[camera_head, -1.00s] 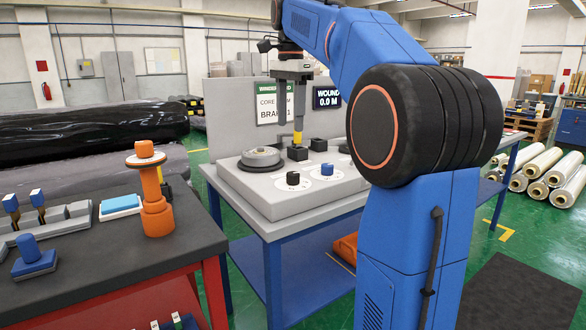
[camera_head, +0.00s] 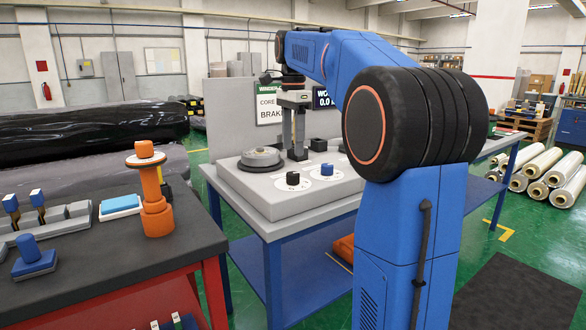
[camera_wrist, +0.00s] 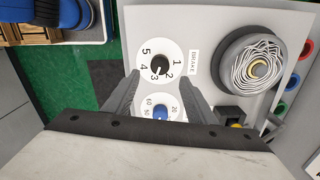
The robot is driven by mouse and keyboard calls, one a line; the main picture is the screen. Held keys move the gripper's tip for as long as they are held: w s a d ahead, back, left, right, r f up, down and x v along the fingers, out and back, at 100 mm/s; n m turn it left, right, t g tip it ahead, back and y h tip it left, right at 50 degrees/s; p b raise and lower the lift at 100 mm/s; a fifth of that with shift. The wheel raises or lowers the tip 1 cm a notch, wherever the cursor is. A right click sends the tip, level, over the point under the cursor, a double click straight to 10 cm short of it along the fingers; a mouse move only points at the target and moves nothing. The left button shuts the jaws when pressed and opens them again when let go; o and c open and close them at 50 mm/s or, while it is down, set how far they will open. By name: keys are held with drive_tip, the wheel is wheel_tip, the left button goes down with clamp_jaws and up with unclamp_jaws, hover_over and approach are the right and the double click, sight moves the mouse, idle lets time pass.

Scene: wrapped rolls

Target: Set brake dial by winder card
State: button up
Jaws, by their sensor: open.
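The winder card (camera_head: 266,103) stands upright behind the machine. Its core and brake lines show, but my arm hides their values. The brake dial (camera_head: 292,179) has a black knob on a white disc on the machine's grey top. In the wrist view the brake dial (camera_wrist: 147,58) is numbered 1 to 5, with a BRAKE label beside it. Its white mark seems to point near 3. My gripper (camera_wrist: 160,82) is open and empty, its fingers either side of the dials, apart from the knobs. In the head view my gripper (camera_head: 294,150) is above and behind the dials.
A blue-knobbed dial (camera_head: 327,169) sits close beside the brake dial. A grey spool (camera_head: 260,158) and a black block (camera_head: 318,145) stand on the same top. A display screen (camera_head: 322,99) is partly hidden by my arm. An orange post (camera_head: 153,195) stands on the dark bench.

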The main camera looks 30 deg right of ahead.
sight(293, 173)
wheel_tip(293, 173, down, 8)
drive_tip(key=shift+r, duration=0.1)
drive_tip(key=shift+c, duration=0.2)
drive_tip(key=c, duration=1)
